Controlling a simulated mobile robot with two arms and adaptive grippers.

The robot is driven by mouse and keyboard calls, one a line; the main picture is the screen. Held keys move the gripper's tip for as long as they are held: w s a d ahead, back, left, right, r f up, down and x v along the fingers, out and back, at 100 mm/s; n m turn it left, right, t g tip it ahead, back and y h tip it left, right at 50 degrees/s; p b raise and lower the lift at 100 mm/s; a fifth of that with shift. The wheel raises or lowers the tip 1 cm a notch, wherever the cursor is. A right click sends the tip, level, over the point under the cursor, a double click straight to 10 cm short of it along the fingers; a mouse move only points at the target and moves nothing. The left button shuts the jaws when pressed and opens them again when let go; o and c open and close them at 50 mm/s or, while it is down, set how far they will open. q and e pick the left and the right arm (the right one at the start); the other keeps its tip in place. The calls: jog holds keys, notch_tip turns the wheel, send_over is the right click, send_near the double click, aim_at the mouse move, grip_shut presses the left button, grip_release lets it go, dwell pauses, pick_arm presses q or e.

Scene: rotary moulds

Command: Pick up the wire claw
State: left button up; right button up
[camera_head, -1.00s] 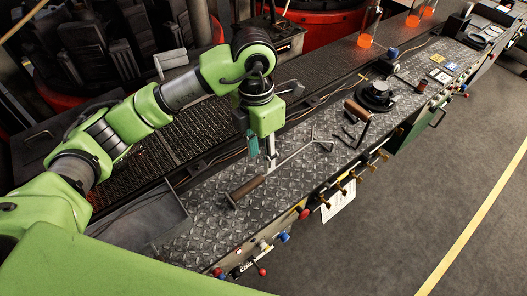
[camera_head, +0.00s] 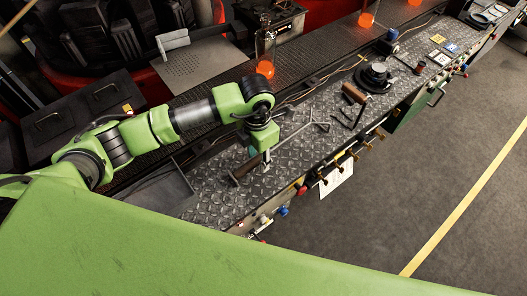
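The wire claw (camera_head: 296,133) lies on the diamond-plate bench top, a thin grey rod with a bent end to the right and a brown handle at the lower left. My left gripper (camera_head: 266,156) points down at the rod, close beside the handle's right end. Its fingers show as one narrow grey shape, so I cannot tell whether they are open or shut, or whether they touch the rod. My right gripper is not in view.
A second tool with a brown handle (camera_head: 354,93) and dark bent wire lies to the right, near a round black device (camera_head: 376,77). Taps and knobs line the bench's front edge. Glowing orange glass vessels (camera_head: 265,68) stand behind.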

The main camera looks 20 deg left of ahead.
pick_arm(q)
jog(key=shift+f, duration=0.9)
grip_shut()
jog(key=shift+w+r, duration=0.1)
